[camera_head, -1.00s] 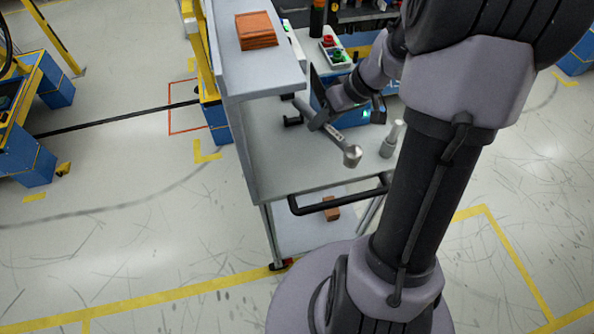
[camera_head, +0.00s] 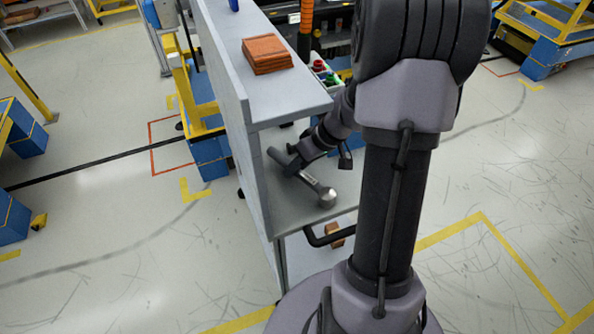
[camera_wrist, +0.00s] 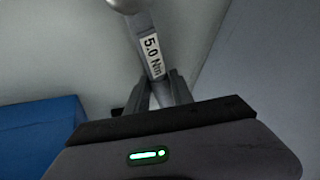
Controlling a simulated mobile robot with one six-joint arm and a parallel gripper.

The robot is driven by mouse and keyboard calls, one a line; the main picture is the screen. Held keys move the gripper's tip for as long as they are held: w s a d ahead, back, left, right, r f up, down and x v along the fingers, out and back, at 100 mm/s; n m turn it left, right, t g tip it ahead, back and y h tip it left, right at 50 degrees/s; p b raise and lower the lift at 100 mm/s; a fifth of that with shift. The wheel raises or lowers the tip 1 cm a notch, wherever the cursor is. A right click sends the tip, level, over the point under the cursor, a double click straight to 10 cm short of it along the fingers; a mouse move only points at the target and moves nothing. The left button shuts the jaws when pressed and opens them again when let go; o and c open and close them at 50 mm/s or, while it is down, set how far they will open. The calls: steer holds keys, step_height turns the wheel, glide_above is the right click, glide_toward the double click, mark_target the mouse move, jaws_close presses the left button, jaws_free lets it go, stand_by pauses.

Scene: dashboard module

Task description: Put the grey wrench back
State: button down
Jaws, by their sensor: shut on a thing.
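The grey wrench (camera_head: 314,184) is in my gripper (camera_head: 293,166), in the cart's lower bay. Its round end points toward the cart's front right.
The cart's upper shelf (camera_head: 290,95) and side wall (camera_head: 243,160) stand close to my gripper. A stack of brown pieces (camera_head: 267,54) lies on top. A black handle (camera_head: 325,237) sticks out in front. A blue box side (camera_wrist: 38,130) shows in the wrist view.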

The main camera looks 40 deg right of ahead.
steer(key=shift+r, duration=0.15)
steer(key=c, duration=1.1)
jaws_free()
steer(key=p+v, duration=0.4)
steer(key=v, duration=0.8)
